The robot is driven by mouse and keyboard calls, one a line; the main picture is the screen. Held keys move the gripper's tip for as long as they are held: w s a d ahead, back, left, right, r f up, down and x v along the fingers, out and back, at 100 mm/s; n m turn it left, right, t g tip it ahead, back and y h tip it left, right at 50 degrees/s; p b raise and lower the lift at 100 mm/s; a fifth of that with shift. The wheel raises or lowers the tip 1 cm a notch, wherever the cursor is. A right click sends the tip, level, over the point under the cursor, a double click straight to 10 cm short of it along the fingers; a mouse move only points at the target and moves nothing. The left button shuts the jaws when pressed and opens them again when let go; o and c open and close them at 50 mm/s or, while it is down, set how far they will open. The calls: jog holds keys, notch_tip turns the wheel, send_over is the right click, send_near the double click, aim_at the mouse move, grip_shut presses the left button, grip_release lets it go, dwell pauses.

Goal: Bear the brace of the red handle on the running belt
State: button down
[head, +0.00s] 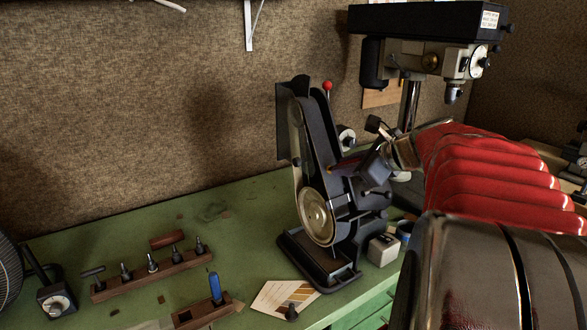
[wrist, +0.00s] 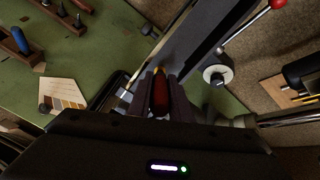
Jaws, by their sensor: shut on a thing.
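The red handle (wrist: 160,96) is between my gripper's fingers (wrist: 161,88) in the wrist view, with a small yellowish tip, seemingly the brace (wrist: 156,70), at its far end. My gripper (head: 352,170) is shut on it. In the head view the gripper is at the right side of the belt grinder (head: 320,145), and the handle shows only as a dim reddish patch. The grinder's belt (wrist: 187,45) runs up and away just ahead of the tip in the wrist view. I cannot tell whether the tip touches the belt, or whether the belt is running.
A drill press (head: 430,45) stands behind at the right. A red-knobbed lever (head: 327,87) rises from the grinder. A blue-handled tool (head: 215,288), a rack of tools (head: 152,272) and a colour card (head: 285,298) are on the green bench (head: 240,215). Bare bench lies left of the grinder.

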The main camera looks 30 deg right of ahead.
jog(key=shift+s+r, duration=0.1)
dwell(0.5)
jog(key=v, duration=0.6)
jog(key=shift+s+r, duration=0.2)
jog(key=shift+s, duration=0.15)
dwell(0.5)
